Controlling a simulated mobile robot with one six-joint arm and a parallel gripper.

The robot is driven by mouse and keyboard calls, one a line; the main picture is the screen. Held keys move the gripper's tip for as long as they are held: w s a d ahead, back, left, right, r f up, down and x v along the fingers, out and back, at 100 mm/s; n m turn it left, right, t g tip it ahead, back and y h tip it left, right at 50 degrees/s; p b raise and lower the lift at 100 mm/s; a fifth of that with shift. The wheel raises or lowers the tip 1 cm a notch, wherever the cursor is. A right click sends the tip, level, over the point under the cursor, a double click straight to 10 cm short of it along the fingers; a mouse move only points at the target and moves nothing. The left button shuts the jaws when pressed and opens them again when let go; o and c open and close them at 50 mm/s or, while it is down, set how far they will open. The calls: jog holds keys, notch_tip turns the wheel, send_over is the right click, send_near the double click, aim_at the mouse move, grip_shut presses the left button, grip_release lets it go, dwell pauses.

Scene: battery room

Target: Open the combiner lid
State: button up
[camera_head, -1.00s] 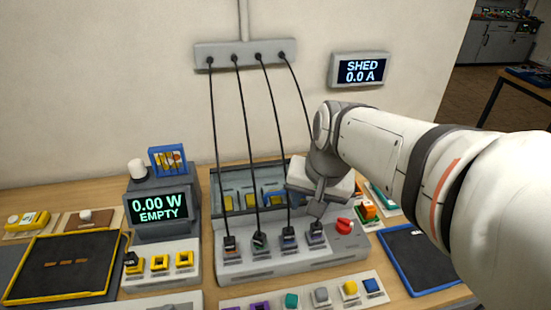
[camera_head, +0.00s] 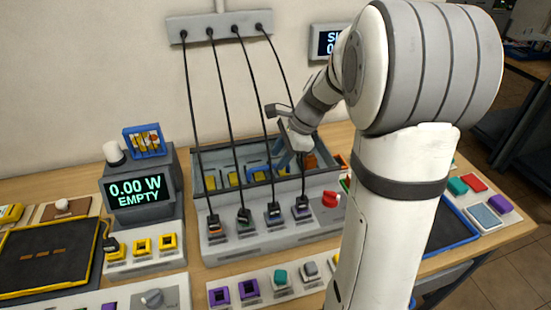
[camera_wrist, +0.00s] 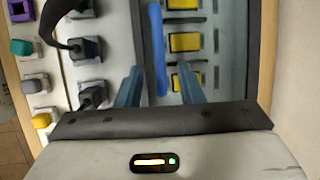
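The combiner (camera_head: 270,240) is a grey box on the bench with cables plugged along its front. Its recessed top (camera_head: 235,160) holds several yellow blocks and looks covered by a clear lid, lying down; the pane is hard to make out. A blue bar handle (camera_wrist: 157,50) runs along the lid's front side in the wrist view. My gripper (camera_head: 284,163) points down over the combiner's right half. In the wrist view its two fingers (camera_wrist: 157,88) are apart, one on each side of the handle's line. Contact cannot be told.
Black cables (camera_head: 232,120) hang from a wall strip (camera_head: 218,27) to the combiner's front, close to my gripper. A red knob (camera_head: 330,198) is at its front right. A display block (camera_head: 138,192) stands left. A row of coloured buttons (camera_head: 280,278) lies in front.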

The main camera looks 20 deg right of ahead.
jog(key=shift+x, duration=1.15)
grip_shut()
